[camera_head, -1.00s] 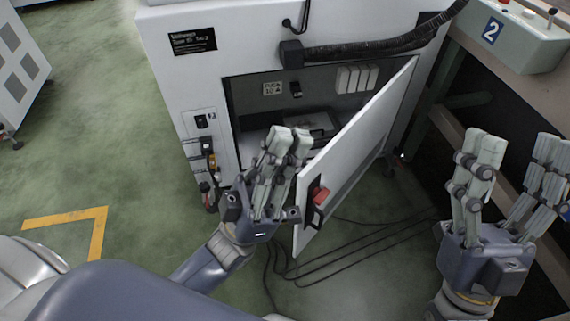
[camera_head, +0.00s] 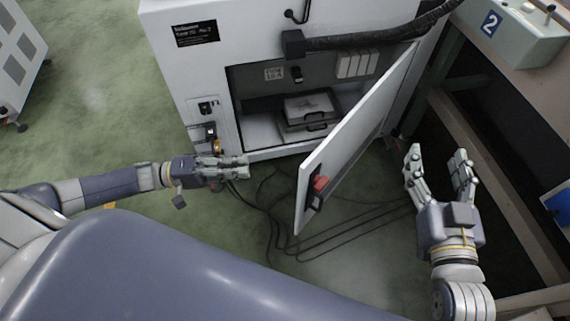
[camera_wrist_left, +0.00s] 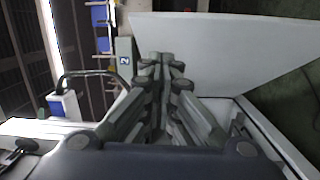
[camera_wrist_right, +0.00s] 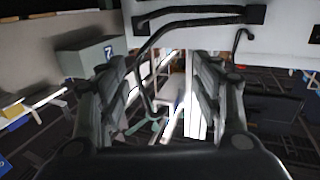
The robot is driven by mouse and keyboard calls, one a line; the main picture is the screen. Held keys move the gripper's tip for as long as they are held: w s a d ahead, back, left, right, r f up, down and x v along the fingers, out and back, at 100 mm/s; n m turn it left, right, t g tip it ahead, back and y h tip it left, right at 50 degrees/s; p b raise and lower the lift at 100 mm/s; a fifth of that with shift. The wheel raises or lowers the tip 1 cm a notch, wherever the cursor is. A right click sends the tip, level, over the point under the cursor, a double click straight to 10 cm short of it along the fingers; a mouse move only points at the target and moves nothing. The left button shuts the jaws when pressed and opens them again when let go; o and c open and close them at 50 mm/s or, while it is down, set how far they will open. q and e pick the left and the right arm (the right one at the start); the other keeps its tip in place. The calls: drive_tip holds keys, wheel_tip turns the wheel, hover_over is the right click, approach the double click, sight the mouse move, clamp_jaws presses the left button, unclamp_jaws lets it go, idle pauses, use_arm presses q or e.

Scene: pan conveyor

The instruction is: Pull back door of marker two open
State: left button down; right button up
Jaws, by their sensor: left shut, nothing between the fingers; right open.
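The white cabinet (camera_head: 188,75) stands in the middle of the head view with its door (camera_head: 352,125) swung out, hinged on the right. A red and black latch handle (camera_head: 318,188) is on the door's free edge. The opening shows a dark interior with a grey drawer-like unit (camera_head: 308,115). My left gripper (camera_head: 246,167) is shut and empty, in front of the cabinet's lower left edge, apart from the door. The door also shows as a pale panel in the left wrist view (camera_wrist_left: 230,45). My right gripper (camera_head: 438,152) is open and empty, to the right of the door.
A bench with a grey box marked 2 (camera_head: 515,35) stands at the upper right. Black cables (camera_head: 345,222) lie on the green floor below the door. A black hose (camera_head: 370,38) runs along the cabinet's top. Open floor lies to the left.

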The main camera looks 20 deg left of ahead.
use_arm(q)
drive_tip(key=s+b+x, duration=0.1)
drive_tip(key=b+x, duration=0.1)
drive_tip(key=x, duration=0.9)
drive_tip(key=shift+s+d+f+n+y, duration=0.3)
drive_tip(key=shift+d+f+n, duration=0.1)
drive_tip(key=shift+d+f, duration=0.15)
use_arm(e)
wheel_tip(320, 180, up, 11)
drive_tip(key=s+t+y, duration=0.2)
drive_tip(key=t, duration=0.4)
drive_tip(key=shift+s+a+f, duration=0.2)
drive_tip(key=shift+a, duration=0.25)
